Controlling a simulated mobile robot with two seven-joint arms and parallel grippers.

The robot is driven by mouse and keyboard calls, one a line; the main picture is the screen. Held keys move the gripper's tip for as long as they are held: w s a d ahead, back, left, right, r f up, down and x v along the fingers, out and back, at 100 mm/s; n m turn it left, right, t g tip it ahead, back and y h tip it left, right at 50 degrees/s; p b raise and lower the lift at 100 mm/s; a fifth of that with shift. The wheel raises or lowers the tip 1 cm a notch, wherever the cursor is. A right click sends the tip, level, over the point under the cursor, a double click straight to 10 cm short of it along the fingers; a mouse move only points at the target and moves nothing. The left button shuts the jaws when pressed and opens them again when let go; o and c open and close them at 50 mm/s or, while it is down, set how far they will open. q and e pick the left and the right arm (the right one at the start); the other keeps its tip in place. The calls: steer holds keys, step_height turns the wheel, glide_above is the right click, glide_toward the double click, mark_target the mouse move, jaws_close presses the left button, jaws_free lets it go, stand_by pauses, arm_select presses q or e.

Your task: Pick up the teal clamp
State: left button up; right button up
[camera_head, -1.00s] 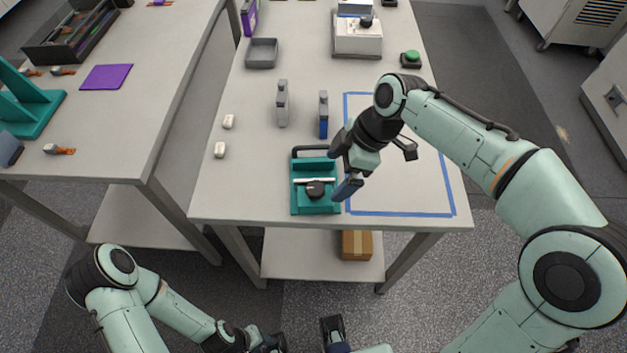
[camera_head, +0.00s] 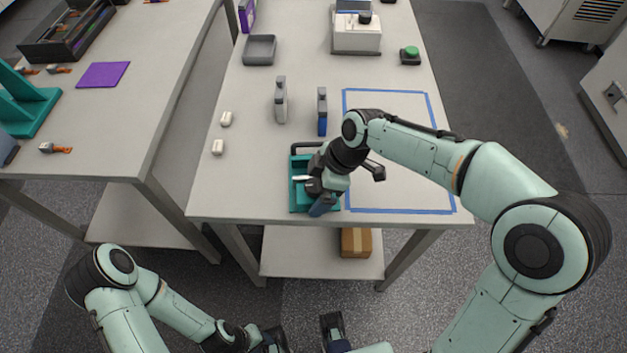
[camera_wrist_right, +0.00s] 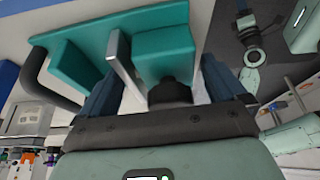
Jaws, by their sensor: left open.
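The teal clamp (camera_head: 299,202) lies near the front edge of the main table, partly hidden behind my right gripper (camera_head: 316,188). In the right wrist view the clamp (camera_wrist_right: 165,52) shows teal blocks, a pale metal bar, a black knob and a dark curved handle. In that view my right gripper (camera_wrist_right: 160,88) has its fingers apart, with the knob and part of the clamp between them; I cannot tell whether they touch. My left gripper (camera_head: 302,338) is low at the bottom edge, in front of the table, open and partly cut off.
A blue-taped rectangle (camera_head: 400,211) lies right of the clamp. A blue-fronted device (camera_head: 322,112) and a grey one (camera_head: 281,100) stand behind it. Two small white pieces (camera_head: 222,134) lie to the left. A cardboard box (camera_head: 355,241) sits on the lower shelf.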

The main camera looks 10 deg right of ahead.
steer(key=c, duration=1)
steer(key=shift+r, duration=0.1)
steer(key=shift+c, duration=1.4)
steer(key=shift+r, duration=0.1)
